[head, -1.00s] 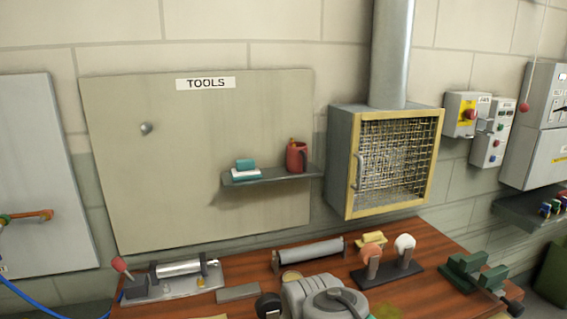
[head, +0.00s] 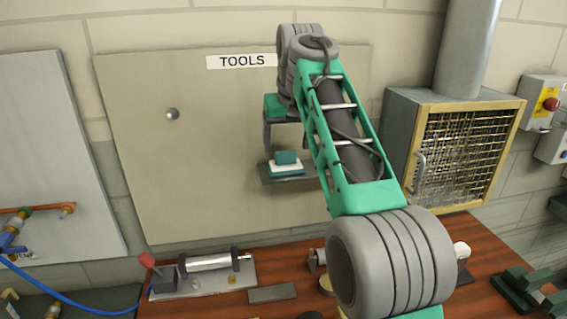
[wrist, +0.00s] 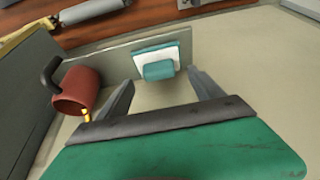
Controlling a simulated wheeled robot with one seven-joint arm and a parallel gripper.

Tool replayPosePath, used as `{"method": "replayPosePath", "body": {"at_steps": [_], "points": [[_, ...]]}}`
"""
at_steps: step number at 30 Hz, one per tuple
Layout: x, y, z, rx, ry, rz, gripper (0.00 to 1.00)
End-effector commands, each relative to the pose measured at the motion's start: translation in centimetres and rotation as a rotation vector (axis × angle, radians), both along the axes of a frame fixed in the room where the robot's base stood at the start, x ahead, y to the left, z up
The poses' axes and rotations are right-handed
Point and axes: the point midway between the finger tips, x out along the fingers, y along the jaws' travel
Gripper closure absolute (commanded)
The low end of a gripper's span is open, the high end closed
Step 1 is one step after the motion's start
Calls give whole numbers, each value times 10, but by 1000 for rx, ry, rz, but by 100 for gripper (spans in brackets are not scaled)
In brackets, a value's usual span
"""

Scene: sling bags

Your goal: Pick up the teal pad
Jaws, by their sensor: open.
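The teal pad (head: 286,157) is a small teal block on top of a flat white-and-teal piece (head: 287,168), on the grey wall shelf (head: 285,180). In the wrist view the teal pad (wrist: 158,71) is near the middle, with the white-and-teal piece (wrist: 165,52) behind it. My gripper (head: 287,147) is in front of the board, just above the pad in the head view. In the wrist view my gripper (wrist: 161,82) is open and empty, its fingers either side of the pad and seemingly short of it. My arm hides the shelf's right part in the head view.
A red mug (wrist: 78,92) stands on the shelf beside the pad, left of my left finger in the wrist view. The tool board (head: 200,130) is close behind the shelf. A caged cabinet (head: 462,150) is to the right. The cluttered wooden bench (head: 215,305) is below.

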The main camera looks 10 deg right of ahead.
Motion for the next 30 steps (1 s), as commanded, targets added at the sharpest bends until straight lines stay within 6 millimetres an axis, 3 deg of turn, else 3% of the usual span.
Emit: {"method": "replayPosePath", "body": {"at_steps": [7, 15, 30], "points": [[18, 0, -37, 0, 1, -1, 24], [21, 1, -41, 1, -1, 1, 24], [21, 2, -41, 0, -1, 2, 65]]}}
